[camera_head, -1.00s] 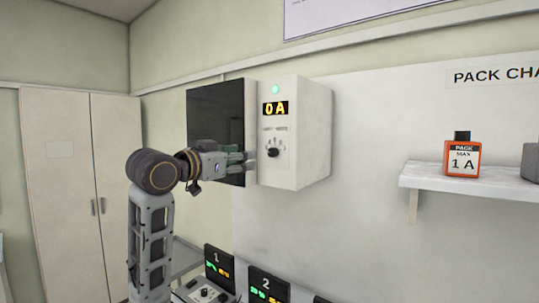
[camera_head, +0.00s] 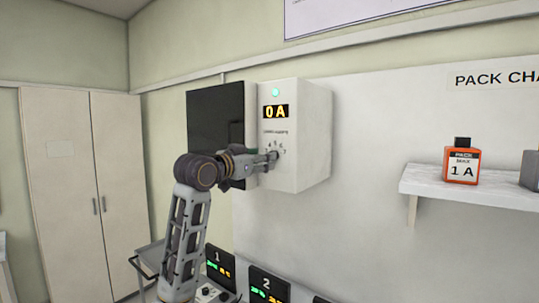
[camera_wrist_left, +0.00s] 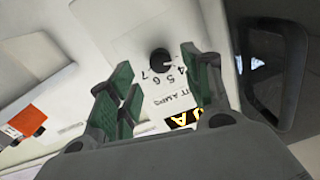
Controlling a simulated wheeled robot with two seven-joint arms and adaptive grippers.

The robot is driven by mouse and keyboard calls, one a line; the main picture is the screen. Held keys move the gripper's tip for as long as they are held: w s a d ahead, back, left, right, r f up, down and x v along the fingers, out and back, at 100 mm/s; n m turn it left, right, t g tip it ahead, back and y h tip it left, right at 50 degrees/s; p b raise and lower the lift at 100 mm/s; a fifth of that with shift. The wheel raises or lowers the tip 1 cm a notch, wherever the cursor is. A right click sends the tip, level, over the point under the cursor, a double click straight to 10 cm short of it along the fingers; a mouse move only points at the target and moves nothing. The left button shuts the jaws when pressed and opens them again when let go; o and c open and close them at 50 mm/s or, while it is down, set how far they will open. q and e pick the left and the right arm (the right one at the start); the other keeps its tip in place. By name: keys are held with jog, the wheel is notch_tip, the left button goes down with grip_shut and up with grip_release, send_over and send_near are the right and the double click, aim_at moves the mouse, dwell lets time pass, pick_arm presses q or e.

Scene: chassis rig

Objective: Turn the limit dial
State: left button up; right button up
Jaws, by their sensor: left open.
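The limit dial is a small black knob (camera_wrist_left: 160,61) with a white mark, set in the white front of a wall box (camera_head: 306,150). Printed numbers and letters show beside the dial in the left wrist view. The box's display (camera_head: 276,111) reads 0 A, under a lit green lamp (camera_head: 276,92). My left gripper (camera_head: 270,158) is at the box front, over the dial, and mostly hides it in the head view. In the left wrist view its green-padded fingers (camera_wrist_left: 157,66) are open, with the knob showing between their tips. I cannot tell whether they touch it.
A dark open door panel (camera_head: 215,125) stands left of the box front. An orange pack (camera_head: 461,164) labelled MAX 1 A sits on a white shelf (camera_head: 440,186) to the right. Numbered units (camera_head: 266,284) with lit displays stand below. The wall between box and shelf is clear.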

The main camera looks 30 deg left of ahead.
pick_arm(q)
jog(key=shift+w+d+p, duration=0.1)
jog(key=shift+w+p, duration=0.55)
jog(key=shift+w, duration=1.75)
jog(key=c, duration=1)
